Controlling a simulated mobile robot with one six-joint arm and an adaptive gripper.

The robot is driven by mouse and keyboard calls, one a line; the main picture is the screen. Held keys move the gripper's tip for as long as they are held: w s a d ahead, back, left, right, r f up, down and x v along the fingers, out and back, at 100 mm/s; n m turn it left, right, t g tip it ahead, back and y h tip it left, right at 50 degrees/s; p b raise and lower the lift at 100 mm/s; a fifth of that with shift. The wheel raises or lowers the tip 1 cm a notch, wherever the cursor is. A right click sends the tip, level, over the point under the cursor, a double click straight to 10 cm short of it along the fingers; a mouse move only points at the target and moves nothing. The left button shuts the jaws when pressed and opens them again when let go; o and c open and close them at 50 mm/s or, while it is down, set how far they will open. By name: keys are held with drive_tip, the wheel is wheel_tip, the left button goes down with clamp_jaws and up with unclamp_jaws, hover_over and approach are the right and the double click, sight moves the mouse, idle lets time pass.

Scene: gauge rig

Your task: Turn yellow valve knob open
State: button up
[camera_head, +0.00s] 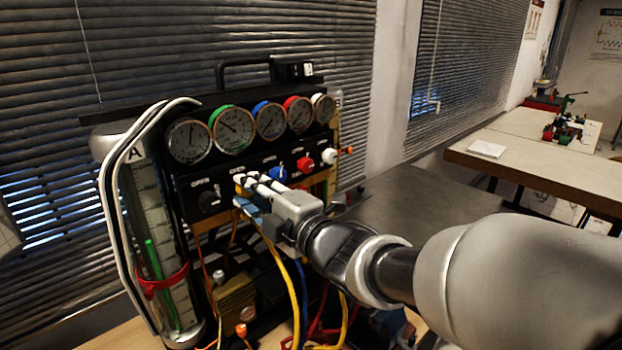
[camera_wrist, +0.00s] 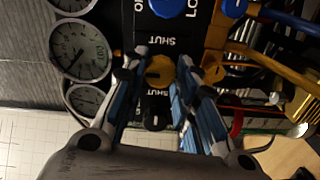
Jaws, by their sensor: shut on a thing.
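The yellow valve knob (camera_wrist: 160,70) shows in the wrist view on the black panel, between my gripper's fingertips. A SHUT label is beside it. My gripper (camera_wrist: 165,82) is shut on the knob, with its fingers on either side. In the head view my gripper (camera_head: 250,184) reaches the front of the gauge rig (camera_head: 190,183), below the gauges. It hides the yellow knob there. The knob's exact turn angle is hard to tell.
A black knob (camera_head: 208,200) is left of my gripper. A blue knob (camera_head: 278,173), a red knob (camera_head: 305,163) and a white knob (camera_head: 329,156) are to its right. Yellow and blue hoses (camera_head: 293,285) hang below. A clear cylinder (camera_head: 155,240) stands at left.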

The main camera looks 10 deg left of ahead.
drive_tip(key=shift+r, duration=0.15)
drive_tip(key=o, duration=1.1)
drive_tip(key=v, duration=1.2)
